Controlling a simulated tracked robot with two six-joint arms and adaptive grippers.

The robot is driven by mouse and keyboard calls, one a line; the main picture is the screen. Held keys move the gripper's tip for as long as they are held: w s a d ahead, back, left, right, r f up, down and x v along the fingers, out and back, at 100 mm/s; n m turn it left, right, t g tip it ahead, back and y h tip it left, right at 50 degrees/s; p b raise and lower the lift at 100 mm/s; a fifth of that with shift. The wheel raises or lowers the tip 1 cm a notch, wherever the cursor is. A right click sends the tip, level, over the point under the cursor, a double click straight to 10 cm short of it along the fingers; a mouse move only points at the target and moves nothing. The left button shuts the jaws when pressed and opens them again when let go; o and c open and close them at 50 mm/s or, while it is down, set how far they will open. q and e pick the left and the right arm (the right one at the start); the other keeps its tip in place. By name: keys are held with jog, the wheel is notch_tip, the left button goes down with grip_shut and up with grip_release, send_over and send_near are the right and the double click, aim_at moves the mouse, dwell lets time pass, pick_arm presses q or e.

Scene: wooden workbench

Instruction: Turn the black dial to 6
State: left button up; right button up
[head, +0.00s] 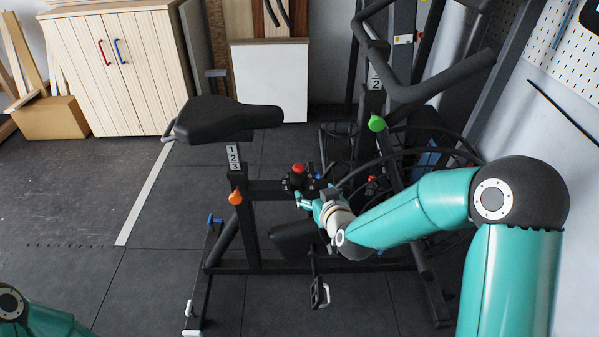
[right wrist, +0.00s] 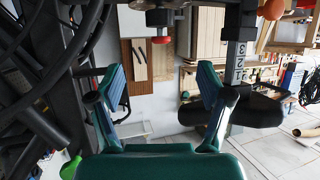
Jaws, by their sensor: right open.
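The black dial (head: 296,183) appears to be the dark round part below a red knob (head: 298,168) on the exercise bike's frame. Its markings are too small to read. My right gripper (head: 312,196) is beside it, on its near right side. In the right wrist view, which looks upside down, a dark round part (right wrist: 160,18) and the red knob (right wrist: 161,40) show at the top, beyond the spread fingers. My right gripper (right wrist: 161,84) is open and empty. My left gripper is not in view; only part of that arm shows at lower left.
The bike's seat (head: 225,118) is left of the dial, with an orange knob (head: 236,197) on the frame. The handlebar (head: 425,90) and a green knob (head: 376,123) are to the right. A pedal (head: 319,293) is below. The floor at left is clear before a wooden cabinet (head: 120,70).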

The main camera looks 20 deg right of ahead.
aim_at(300, 176)
jog(key=x, duration=0.5)
jog(key=b+x, duration=0.1)
jog(key=x, duration=1)
jog(key=shift+f, duration=0.3)
jog(key=c, duration=1.1)
jog(key=shift+s+d, duration=0.1)
jog(key=shift+d, duration=0.15)
jog(key=shift+c, duration=0.3)
jog(key=shift+a, duration=0.15)
